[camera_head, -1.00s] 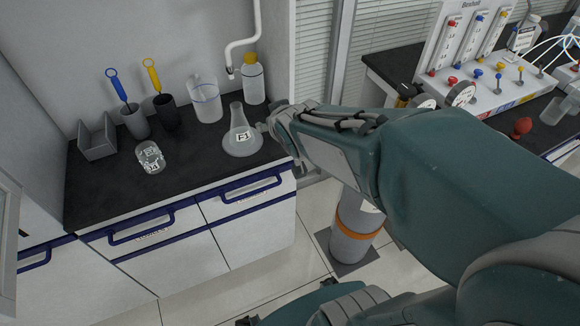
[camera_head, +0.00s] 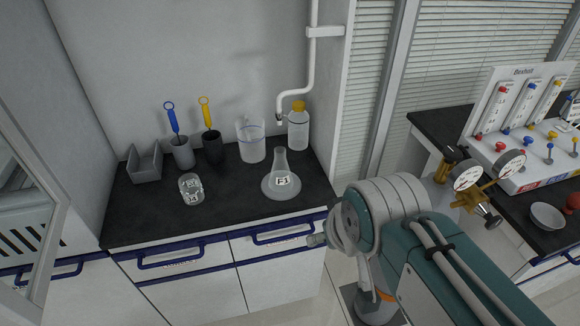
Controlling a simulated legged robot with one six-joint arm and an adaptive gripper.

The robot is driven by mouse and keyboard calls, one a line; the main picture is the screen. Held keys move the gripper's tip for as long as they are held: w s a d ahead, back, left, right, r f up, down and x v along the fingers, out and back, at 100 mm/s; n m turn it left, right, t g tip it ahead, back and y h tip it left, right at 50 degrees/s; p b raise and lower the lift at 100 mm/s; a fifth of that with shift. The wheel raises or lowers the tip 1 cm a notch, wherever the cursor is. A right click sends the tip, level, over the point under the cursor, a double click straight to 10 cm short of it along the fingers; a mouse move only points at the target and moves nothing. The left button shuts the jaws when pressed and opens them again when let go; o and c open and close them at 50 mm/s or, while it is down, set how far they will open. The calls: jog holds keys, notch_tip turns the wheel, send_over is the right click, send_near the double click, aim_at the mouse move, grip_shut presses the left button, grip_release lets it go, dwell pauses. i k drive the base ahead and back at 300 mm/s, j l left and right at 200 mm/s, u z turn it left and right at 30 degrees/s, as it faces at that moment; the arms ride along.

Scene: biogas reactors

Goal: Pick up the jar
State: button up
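A small clear glass jar (camera_head: 191,189) with a printed label sits on the black countertop (camera_head: 150,220), left of the middle. It appears to stand upright, away from the things around it. The end of my arm is at the lower middle, in front of the counter's right part. My gripper (camera_head: 317,240) shows only as a small grey tip there, to the right of the jar and well apart from it. Its fingers are not clear enough to tell open from shut. I see nothing held in it.
A conical flask (camera_head: 281,178) stands between the jar and my arm. Behind are a beaker (camera_head: 251,142), a yellow-capped bottle (camera_head: 298,130), brush holders (camera_head: 182,153) and a grey box (camera_head: 146,166). Gauges (camera_head: 467,178) stand at the right. The counter in front of the jar is clear.

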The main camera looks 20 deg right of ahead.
aim_at(192, 189)
jog(key=i+j, duration=0.15)
jog(key=j, duration=0.2)
jog(key=i+j, duration=0.15)
jog(key=j, duration=0.15)
jog(key=i+j, duration=0.15)
jog(key=j, duration=0.2)
jog(key=i+j, duration=0.15)
jog(key=j, duration=0.15)
